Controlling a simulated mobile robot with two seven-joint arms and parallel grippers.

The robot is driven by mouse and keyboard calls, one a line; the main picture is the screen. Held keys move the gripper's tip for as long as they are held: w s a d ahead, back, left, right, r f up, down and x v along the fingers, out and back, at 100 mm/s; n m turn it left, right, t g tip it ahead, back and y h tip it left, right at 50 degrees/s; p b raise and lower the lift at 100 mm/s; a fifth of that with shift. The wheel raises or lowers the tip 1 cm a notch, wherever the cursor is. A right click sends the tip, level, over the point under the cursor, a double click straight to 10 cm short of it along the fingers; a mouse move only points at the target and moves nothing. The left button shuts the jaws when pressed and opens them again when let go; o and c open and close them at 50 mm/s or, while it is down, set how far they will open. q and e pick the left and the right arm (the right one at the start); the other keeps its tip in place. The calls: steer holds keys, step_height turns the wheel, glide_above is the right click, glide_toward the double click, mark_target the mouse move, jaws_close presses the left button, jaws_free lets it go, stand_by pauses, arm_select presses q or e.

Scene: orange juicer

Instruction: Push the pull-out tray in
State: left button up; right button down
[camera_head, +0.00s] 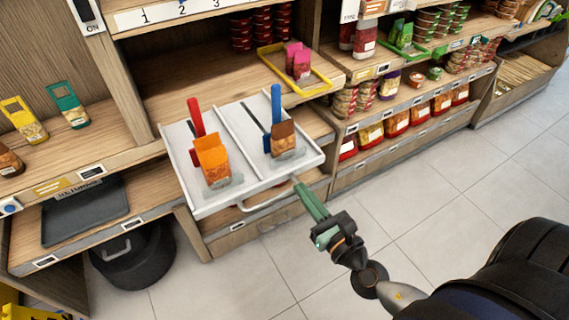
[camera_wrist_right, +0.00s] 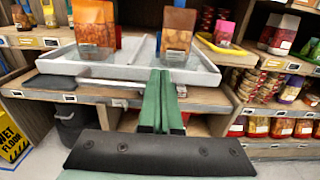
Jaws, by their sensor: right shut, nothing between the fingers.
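The pull-out tray (camera_head: 244,194) is light grey with two sections and stands out from the wooden shelf, past the shelf edge. An orange pouch (camera_head: 211,162) stands in its left section by a red upright, and a brown-topped pouch (camera_head: 283,139) stands in its right section by a blue upright. My right gripper (camera_head: 298,187) is shut and empty, its green fingers at the tray's front edge near the handle. In the right wrist view the fingertips (camera_wrist_right: 160,76) overlap the tray's front rim (camera_wrist_right: 125,73); I cannot tell whether they touch. My left gripper is not in view.
A yellow tray (camera_head: 320,84) with pink packs sits on the shelf behind. A black bin (camera_head: 135,258) stands on the floor at left, below a dark flat tray (camera_head: 85,213). The tiled floor (camera_head: 430,190) at right is clear. A yellow wet-floor sign (camera_wrist_right: 12,143) shows at left.

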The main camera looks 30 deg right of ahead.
mark_target(278, 160)
steer(key=w+p, duration=0.1)
steer(key=w, duration=0.6)
steer(key=shift+a+r+p, duration=0.1)
steer(key=shift+a+p, duration=0.05)
steer(key=shift+p, duration=0.2)
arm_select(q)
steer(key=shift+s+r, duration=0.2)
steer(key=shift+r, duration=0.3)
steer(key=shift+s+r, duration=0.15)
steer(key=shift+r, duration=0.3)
arm_select(e)
steer(key=shift+w, duration=0.7)
